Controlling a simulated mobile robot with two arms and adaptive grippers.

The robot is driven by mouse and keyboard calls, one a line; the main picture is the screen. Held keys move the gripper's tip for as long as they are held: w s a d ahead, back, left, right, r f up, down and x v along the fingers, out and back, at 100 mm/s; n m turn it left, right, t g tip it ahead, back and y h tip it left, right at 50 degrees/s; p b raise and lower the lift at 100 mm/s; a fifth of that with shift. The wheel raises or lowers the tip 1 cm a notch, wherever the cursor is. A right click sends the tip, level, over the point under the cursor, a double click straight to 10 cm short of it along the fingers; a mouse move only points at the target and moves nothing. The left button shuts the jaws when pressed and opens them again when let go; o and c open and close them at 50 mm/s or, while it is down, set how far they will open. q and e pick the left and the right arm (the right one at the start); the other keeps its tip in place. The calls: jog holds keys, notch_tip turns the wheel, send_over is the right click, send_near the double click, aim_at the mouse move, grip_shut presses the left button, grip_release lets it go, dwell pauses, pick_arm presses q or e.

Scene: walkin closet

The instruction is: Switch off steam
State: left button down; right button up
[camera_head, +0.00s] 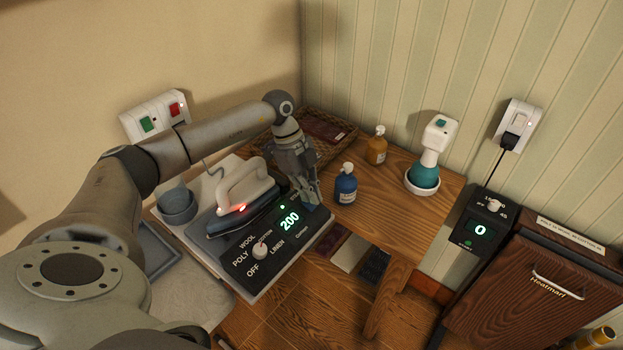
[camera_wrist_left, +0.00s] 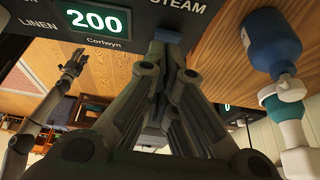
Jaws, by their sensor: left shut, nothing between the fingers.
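The black control panel (camera_head: 262,275) of the ironing station shows a green 200, a dial (camera_head: 260,249) and the words POLY, WOOL, LINEN and OFF. In the left wrist view the word STEAM (camera_wrist_left: 178,5) stands beside the lit 200 display (camera_wrist_left: 95,20). A blue-grey switch (camera_wrist_left: 168,36) sits at the panel's edge below that word. My left gripper (camera_head: 311,201) is shut and empty, its fingertips at the panel's right corner by the switch. They partly cover the switch; contact is unclear. My right gripper (camera_wrist_left: 76,62) appears small in the left wrist view.
An iron (camera_head: 243,193) with a red light rests on the station. A blue bottle (camera_head: 346,184) stands close right of my left gripper. An amber bottle (camera_head: 376,148), a teal-and-white steamer (camera_head: 427,165) and a wicker tray (camera_head: 343,143) are on the table behind.

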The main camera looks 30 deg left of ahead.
pick_arm(q)
jog(key=shift+a+f, duration=0.1)
jog(key=shift+f, duration=0.15)
jog(key=shift+a+f, duration=0.25)
jog(key=shift+d, duration=0.15)
jog(key=shift+d+p, duration=0.4)
jog(key=shift+p, duration=0.05)
jog(key=shift+d, duration=0.3)
jog(key=shift+a, duration=0.1)
